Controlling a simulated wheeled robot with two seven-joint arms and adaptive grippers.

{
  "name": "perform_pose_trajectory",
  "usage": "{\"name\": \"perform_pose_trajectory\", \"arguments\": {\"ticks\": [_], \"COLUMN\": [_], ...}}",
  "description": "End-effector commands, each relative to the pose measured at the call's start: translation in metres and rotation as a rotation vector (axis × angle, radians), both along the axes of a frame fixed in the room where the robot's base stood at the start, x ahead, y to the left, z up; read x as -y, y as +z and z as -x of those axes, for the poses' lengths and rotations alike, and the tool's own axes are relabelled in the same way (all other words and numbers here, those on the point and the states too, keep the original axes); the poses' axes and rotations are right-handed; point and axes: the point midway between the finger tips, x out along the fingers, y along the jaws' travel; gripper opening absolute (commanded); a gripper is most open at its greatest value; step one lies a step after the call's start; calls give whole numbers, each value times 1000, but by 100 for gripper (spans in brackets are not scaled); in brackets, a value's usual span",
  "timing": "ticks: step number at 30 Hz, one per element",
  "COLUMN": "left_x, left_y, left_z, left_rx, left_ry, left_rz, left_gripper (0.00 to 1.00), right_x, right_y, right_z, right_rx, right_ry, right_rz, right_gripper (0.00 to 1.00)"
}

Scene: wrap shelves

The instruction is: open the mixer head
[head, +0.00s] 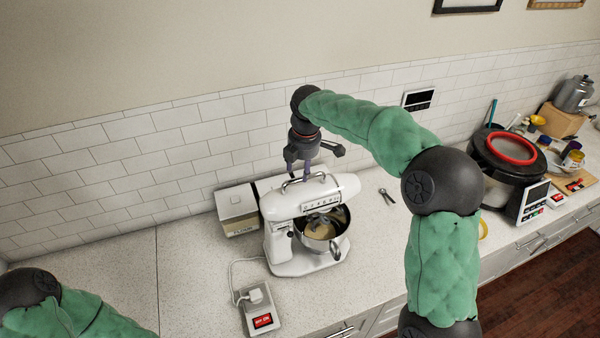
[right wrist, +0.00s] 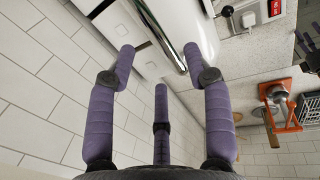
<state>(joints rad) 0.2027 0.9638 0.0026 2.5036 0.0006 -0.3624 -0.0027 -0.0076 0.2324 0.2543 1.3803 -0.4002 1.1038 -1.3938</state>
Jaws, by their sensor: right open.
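The white stand mixer (head: 280,255) stands on the counter. Its head (head: 335,189) is lowered over a steel bowl (head: 322,245) that holds something beige. A chrome handle (head: 291,182) is on top of the head, and it also shows in the right wrist view (right wrist: 161,36). My right gripper (head: 307,172) points down just above the head, near the handle. In the right wrist view its purple fingers (right wrist: 159,55) are spread and empty, with the handle beyond the tips. I cannot tell whether a finger touches it.
A white box (head: 238,208) stands left of the mixer by the tiled wall. A dark cooker with a red ring (head: 512,150) stands at right.

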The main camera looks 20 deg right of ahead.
Motion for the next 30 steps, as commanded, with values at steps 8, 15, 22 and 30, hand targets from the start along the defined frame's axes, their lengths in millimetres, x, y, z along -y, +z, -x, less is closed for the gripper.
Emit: {"name": "perform_pose_trajectory", "arguments": {"ticks": [8, 15, 22, 30], "left_x": [0, 0, 0, 0], "left_y": [3, 3, 3, 3], "left_z": [0, 0, 0, 0], "left_rx": [1, 1, 1, 1], "left_ry": [0, 0, 0, 0], "left_rz": [0, 0, 0, 0], "left_gripper": [44, 44, 44, 44], "right_x": [1, 1, 1, 1], "right_y": [-31, -36, -36, -36], "right_z": [-6, -7, -7, -7], "right_rx": [0, 1, 1, 1], "right_ry": [-1, -2, -2, -1], "right_rz": [0, 0, 0, 0], "right_gripper": [51, 51, 26, 0]}}
